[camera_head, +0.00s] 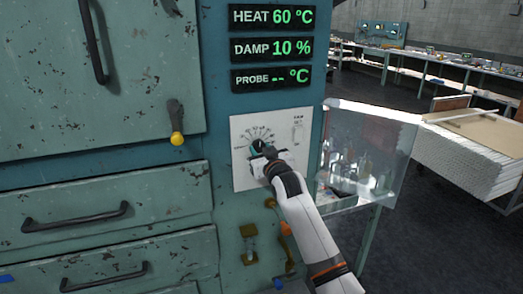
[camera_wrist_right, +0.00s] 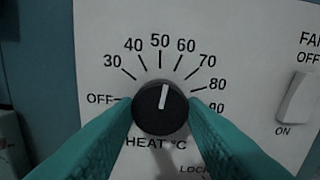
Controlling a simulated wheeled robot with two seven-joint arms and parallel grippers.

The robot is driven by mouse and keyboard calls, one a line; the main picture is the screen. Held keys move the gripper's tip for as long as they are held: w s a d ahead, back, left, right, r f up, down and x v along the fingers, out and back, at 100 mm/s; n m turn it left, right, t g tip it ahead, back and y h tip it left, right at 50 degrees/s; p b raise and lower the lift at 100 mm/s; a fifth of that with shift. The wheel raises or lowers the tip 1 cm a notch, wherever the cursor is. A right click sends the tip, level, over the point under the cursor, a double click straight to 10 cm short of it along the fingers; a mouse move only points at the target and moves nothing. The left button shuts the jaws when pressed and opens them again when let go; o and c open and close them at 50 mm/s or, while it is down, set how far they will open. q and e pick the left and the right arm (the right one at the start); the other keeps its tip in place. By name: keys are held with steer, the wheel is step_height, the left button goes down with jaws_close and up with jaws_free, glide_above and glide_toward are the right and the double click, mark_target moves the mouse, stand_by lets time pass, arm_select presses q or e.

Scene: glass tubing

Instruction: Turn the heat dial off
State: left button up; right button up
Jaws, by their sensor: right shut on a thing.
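The heat dial (camera_wrist_right: 160,112) is a round black knob with a white pointer on a white panel (camera_head: 243,180). Its scale runs from OFF at the left over the top to 90 at the right. The pointer stands just right of straight up, between the 50 and 60 marks. My right gripper (camera_head: 263,152) is at the dial, its teal fingers (camera_wrist_right: 163,108) shut on the knob's left and right sides. In the head view my gripper hides much of the knob. My left gripper is not in view.
A heat readout (camera_head: 272,17) shows 60 °C, above a damp readout (camera_head: 271,48) of 10 %. A fan switch (camera_wrist_right: 296,98) sits right of the dial. A yellow-ended lever (camera_head: 177,138) is at the left.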

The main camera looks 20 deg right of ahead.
steer(key=n+p, duration=0.1)
steer(key=n, duration=0.4)
steer(key=shift+n, duration=0.3)
steer(key=n+p, duration=0.1)
steer(key=n, duration=0.3)
steer(key=shift+r+p, duration=0.1)
steer(key=shift+p, duration=0.2)
steer(key=n+p, duration=0.1)
steer(key=n, duration=0.4)
steer(key=shift+n+p, duration=0.35)
steer(key=shift+n, duration=0.05)
steer(key=shift+n+p, duration=0.7)
steer(key=shift+n, duration=1.6)
steer(key=o, duration=1)
